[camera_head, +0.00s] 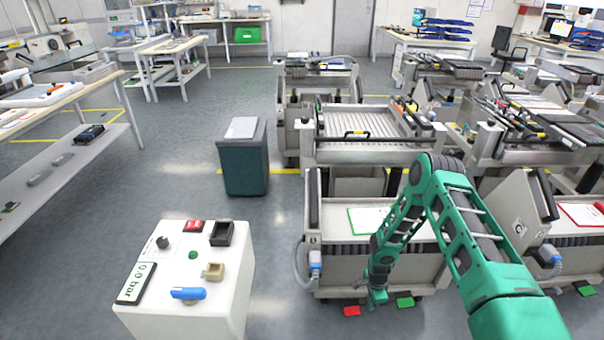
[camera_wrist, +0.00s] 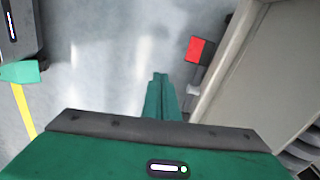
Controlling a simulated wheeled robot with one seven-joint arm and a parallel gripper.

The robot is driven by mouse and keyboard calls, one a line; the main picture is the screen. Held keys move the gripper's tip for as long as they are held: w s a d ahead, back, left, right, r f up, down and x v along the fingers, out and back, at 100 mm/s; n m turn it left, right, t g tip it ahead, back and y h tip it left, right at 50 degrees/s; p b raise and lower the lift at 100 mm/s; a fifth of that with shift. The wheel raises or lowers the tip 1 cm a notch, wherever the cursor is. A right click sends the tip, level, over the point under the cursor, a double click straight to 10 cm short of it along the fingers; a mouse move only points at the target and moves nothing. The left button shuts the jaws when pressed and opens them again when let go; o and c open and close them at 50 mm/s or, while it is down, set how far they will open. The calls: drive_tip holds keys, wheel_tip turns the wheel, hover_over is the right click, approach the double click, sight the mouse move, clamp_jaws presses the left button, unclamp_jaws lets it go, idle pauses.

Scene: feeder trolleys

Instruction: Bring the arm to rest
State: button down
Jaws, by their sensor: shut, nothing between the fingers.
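My green arm reaches in from the lower right in the head view and bends down in front of the nearest feeder trolley (camera_head: 335,268). My gripper (camera_head: 377,297) hangs low at the trolley's front, pointing down. In the wrist view its fingers (camera_wrist: 160,78) are together with nothing between them, above the grey floor. A red pedal (camera_wrist: 200,49) lies to the right of the fingertips beside the trolley's beige side panel (camera_wrist: 255,70). The red pedal (camera_head: 352,311) and a green pedal (camera_head: 404,301) also show in the head view.
A white control box (camera_head: 190,290) with a blue handle stands at front left. A dark bin (camera_head: 243,165) stands behind it. More trolleys stand at the right, and a workbench (camera_head: 60,110) is at the left. Open floor lies between the box and the bench.

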drive_tip(key=d+r+n+h, duration=0.15)
drive_tip(key=d+r, duration=0.45)
drive_tip(key=r, duration=1.1)
drive_tip(key=d+r+n, duration=0.3)
drive_tip(key=d+r, duration=0.4)
drive_tip(key=r, duration=1)
drive_tip(key=s+d+r+n, duration=0.1)
drive_tip(key=s+d+r, duration=0.1)
drive_tip(key=s+r, duration=0.45)
drive_tip(key=s+d+r+n, duration=0.15)
drive_tip(key=s+r, duration=0.25)
drive_tip(key=r, duration=0.6)
drive_tip(key=s+a+r+n+y, duration=0.1)
drive_tip(key=s+r, duration=0.5)
drive_tip(key=s, duration=0.6)
drive_tip(key=s+a+r+n+y, duration=0.1)
drive_tip(key=s+r, duration=0.4)
drive_tip(key=s, duration=0.7)
drive_tip(key=shift+s+a+r+n, duration=0.25)
drive_tip(key=shift+s+r+n, duration=0.15)
drive_tip(key=shift+n, duration=0.2)
